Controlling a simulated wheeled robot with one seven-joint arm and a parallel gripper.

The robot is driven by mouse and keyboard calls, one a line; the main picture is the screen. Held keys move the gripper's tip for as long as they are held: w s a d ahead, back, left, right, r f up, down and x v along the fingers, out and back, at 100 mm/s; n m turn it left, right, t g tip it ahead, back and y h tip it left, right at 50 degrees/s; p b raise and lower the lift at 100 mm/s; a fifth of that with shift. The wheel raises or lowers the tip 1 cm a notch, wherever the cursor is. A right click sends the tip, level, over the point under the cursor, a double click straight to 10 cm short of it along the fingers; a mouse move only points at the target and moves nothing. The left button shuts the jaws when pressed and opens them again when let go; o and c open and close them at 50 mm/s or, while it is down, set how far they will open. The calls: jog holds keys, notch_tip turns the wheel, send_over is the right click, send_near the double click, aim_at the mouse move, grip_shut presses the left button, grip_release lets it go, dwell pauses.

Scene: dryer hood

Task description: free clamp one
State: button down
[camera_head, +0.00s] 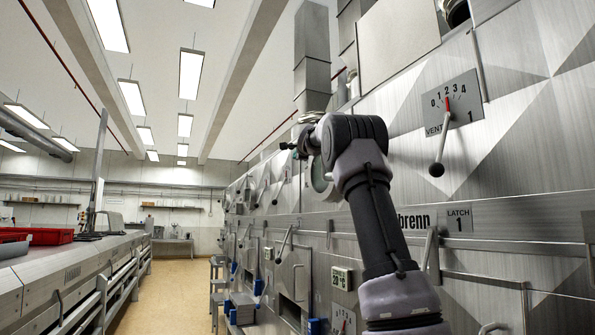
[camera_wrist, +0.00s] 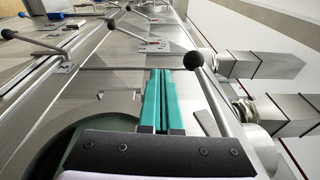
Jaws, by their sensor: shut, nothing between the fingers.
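My gripper (camera_head: 288,146) is raised at the end of my arm in front of the steel wall of machines. In the wrist view its two teal fingers (camera_wrist: 161,100) are pressed together and empty. A lever with a black ball knob (camera_wrist: 193,60) is just right of the fingers, apparently apart from them. No part is readable as a clamp. My arm hides part of the front here.
A VENT 1 dial (camera_head: 453,103) has a lever ending in a black knob (camera_head: 437,169). More levers (camera_wrist: 50,43) line the wall. A counter with a red crate (camera_head: 38,236) is at left. The aisle floor (camera_head: 180,275) is clear.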

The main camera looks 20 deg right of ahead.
jog(key=s+a+f, duration=0.1)
jog(key=s+f, duration=0.2)
jog(key=f, duration=0.3)
jog(key=shift+s+f, duration=0.35)
jog(key=shift+f, duration=0.05)
jog(key=shift+a, duration=0.15)
dwell(0.6)
